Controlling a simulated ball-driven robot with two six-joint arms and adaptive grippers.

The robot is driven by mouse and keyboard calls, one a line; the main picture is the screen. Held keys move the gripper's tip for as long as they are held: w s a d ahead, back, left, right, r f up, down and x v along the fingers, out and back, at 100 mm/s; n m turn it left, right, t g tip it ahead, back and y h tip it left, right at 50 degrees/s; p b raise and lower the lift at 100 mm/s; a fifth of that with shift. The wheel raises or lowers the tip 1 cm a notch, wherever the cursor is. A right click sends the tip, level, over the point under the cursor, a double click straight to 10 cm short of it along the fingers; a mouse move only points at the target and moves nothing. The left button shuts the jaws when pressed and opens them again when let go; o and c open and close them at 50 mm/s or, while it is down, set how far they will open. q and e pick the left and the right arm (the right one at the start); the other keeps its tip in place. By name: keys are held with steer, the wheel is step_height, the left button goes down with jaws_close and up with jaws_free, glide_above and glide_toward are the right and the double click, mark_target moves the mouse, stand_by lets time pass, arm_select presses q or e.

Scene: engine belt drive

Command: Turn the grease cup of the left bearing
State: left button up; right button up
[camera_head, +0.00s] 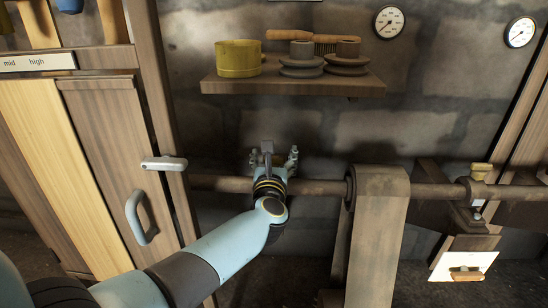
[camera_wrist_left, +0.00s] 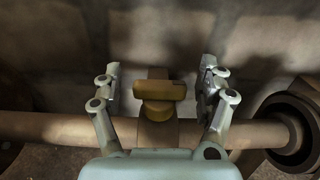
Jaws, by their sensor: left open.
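The brass grease cup (camera_wrist_left: 160,90) of the left bearing shows in the left wrist view, with a wide bar-shaped cap on top. It stands above the brown shaft (camera_wrist_left: 60,128). My left gripper (camera_wrist_left: 160,85) is open, with one finger on each side of the cap and a gap on both sides. In the head view my left gripper (camera_head: 274,158) reaches the shaft and hides this grease cup. Another brass grease cup (camera_head: 480,170) sits on the right bearing (camera_head: 476,192). My right gripper is not in view.
A wooden shelf (camera_head: 290,88) above holds a yellow tin (camera_head: 238,58), a brush (camera_head: 325,40) and dark stepped pulleys (camera_head: 302,62). A wide belt (camera_head: 380,235) hangs over the shaft right of my gripper. A wooden cabinet door (camera_head: 110,150) stands at left.

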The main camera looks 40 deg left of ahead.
arm_select(q)
steer(key=c, duration=1.2)
steer(key=shift+f+m+t+h+b, duration=0.1)
steer(key=shift+m+t+h+b, duration=0.55)
steer(key=shift+h, duration=0.35)
steer(key=m+h+b, duration=0.1)
steer(key=h, duration=0.1)
steer(key=m+t+h+b, duration=0.1)
steer(key=m+h+b, duration=0.1)
steer(key=shift+s+f, duration=0.1)
steer(key=shift+f, duration=0.1)
steer(key=shift+r+m+t+h+b, duration=0.1)
steer(key=shift+m+t+h+b, duration=0.15)
steer(key=shift+m+h+b, duration=0.6)
steer(key=shift+h+b, duration=0.65)
steer(key=shift+h, duration=0.1)
steer(key=shift+r, duration=0.2)
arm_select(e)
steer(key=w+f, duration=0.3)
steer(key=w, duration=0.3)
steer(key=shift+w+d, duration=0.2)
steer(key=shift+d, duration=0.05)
arm_select(q)
steer(key=o, duration=1.2)
